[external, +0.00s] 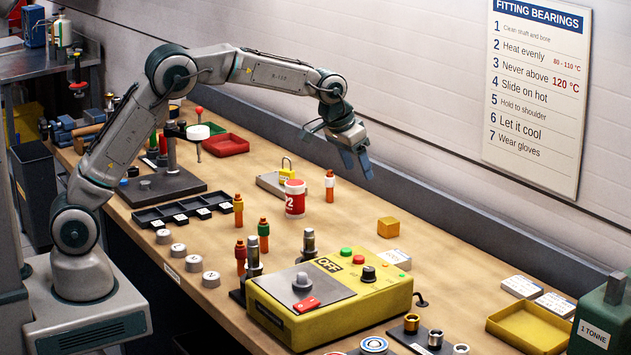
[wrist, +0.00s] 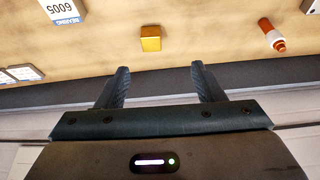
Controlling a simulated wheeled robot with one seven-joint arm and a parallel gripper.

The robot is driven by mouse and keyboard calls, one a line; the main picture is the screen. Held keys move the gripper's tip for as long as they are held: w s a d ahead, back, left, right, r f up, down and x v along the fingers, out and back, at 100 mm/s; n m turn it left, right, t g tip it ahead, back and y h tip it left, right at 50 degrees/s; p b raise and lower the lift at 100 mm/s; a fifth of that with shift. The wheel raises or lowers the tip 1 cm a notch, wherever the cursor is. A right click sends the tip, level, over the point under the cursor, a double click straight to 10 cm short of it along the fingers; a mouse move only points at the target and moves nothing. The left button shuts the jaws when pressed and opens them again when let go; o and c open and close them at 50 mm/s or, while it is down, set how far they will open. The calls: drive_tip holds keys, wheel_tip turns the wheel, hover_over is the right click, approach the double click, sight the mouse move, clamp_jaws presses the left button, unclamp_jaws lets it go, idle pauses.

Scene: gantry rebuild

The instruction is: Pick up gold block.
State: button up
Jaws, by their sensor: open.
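The gold block (external: 388,226) is a small orange-gold cube resting on the wooden bench, right of the middle in the external view. In the wrist view the gold block (wrist: 151,39) lies beyond the fingertips, roughly in line with the gap and a little left of its centre. My gripper (external: 361,170) is raised above the far side of the bench, to the left of the block and apart from it. In the wrist view my gripper (wrist: 159,68) has its two fingers spread with nothing between them.
An orange bottle with a white band (external: 329,187) stands left of the block. A red-and-white can (external: 295,199) is further left. The grey back ledge (external: 450,214) runs behind.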

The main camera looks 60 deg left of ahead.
sight(389, 220)
drive_tip(key=x, duration=0.4)
drive_tip(key=w+d+p+x, duration=0.1)
drive_tip(key=x, duration=0.3)
drive_tip(key=d+x, duration=0.1)
drive_tip(key=x, duration=0.3)
drive_tip(key=shift+w+d+r+p, duration=0.1)
drive_tip(key=shift+w+d+p, duration=0.1)
drive_tip(key=shift+w+p, duration=0.15)
drive_tip(key=shift+p+x, duration=1.1)
drive_tip(key=shift+x, duration=1.5)
drive_tip(key=shift+a, duration=0.15)
drive_tip(key=shift+w+r, duration=0.1)
clamp_jaws()
